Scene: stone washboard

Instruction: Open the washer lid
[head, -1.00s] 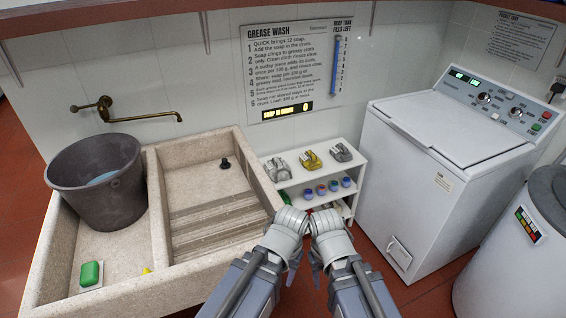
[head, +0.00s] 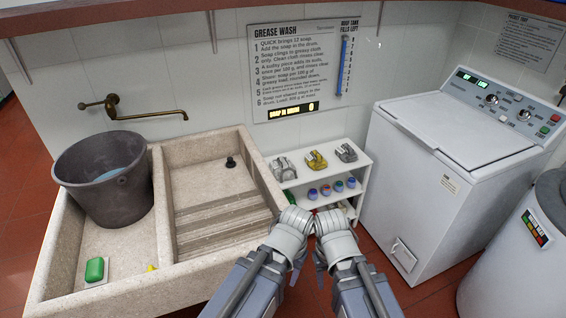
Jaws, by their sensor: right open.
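The washer (head: 425,190) is a white top-loading machine at the right of the head view. Its lid (head: 460,130) lies flat and closed on top, below a grey control panel (head: 505,105) with lit green displays and knobs. My left gripper (head: 296,225) and right gripper (head: 334,228) are side by side at bottom centre, in front of the small shelf and left of the washer. Both are apart from the lid. The right gripper is open; the left fingers are seen from behind, so its opening is hidden.
A stone double sink (head: 165,230) with washboard ridges fills the left, holding a dark bucket (head: 103,190) and green soap (head: 95,269). A white shelf (head: 325,175) with small items stands between sink and washer. A white round tank (head: 520,260) is at the right edge.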

